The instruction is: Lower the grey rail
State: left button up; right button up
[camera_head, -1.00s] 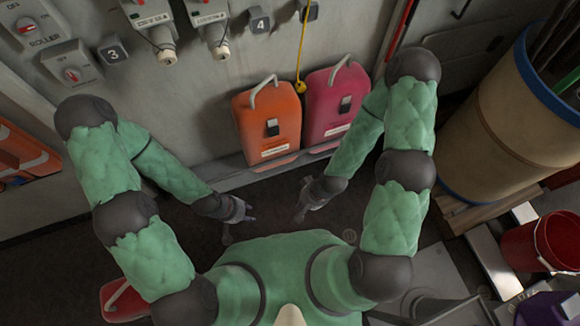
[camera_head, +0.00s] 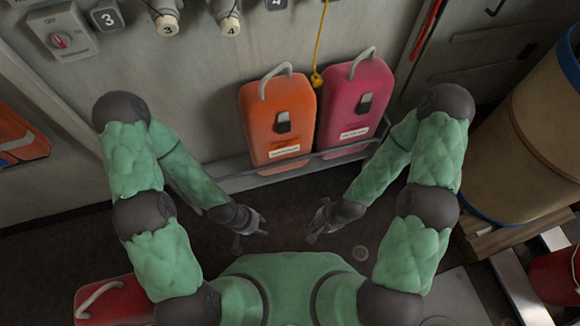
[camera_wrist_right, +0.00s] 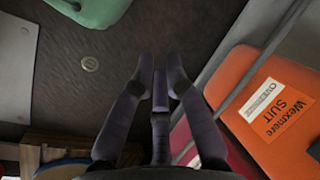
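The grey rail (camera_head: 228,178) runs low along the wall, across the front of an orange case (camera_head: 277,115) and a pink case (camera_head: 356,100).
A yellow cord with a ball (camera_head: 317,78) hangs between the cases. A large tan barrel (camera_head: 530,140) stands on a wooden pallet (camera_head: 500,236) at the right. A red case (camera_head: 115,300) lies at the lower left. Wall switches (camera_head: 62,40) are at the upper left. Floor between the grippers is clear.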

jog(key=o, duration=0.5)
jog(key=f, duration=0.1)
jog(key=s+f+g, duration=0.1)
jog(key=f, duration=0.1)
jog(key=d+f+g, duration=0.1)
jog(key=shift+s+f+m, duration=0.15)
jog(key=shift+s+m, duration=0.05)
jog(key=shift+m, duration=0.2)
jog(key=w+a+f+m+y+b, duration=0.2)
jog(key=w+a+f+m+y, duration=0.3)
jog(key=w+a+f+y, duration=0.15)
jog(key=w+d+f+m+t, duration=0.25)
jog(key=w+t, duration=0.55)
jog(key=w, duration=0.4)
jog(key=w+d+f+m+t+h, duration=0.35)
jog(key=w+d+t+h, duration=0.5)
jog(key=d, duration=0.65)
jog(key=w+a+f+y+b, duration=0.1)
jog(key=w+b, duration=0.4)
jog(key=w, duration=0.7)
jog(key=shift+w+a+f+m+y, duration=0.15)
jog(key=shift+a+f+m+y, duration=0.25)
jog(key=shift+a, duration=0.65)
jog(key=shift+r, duration=0.15)
grip_shut()
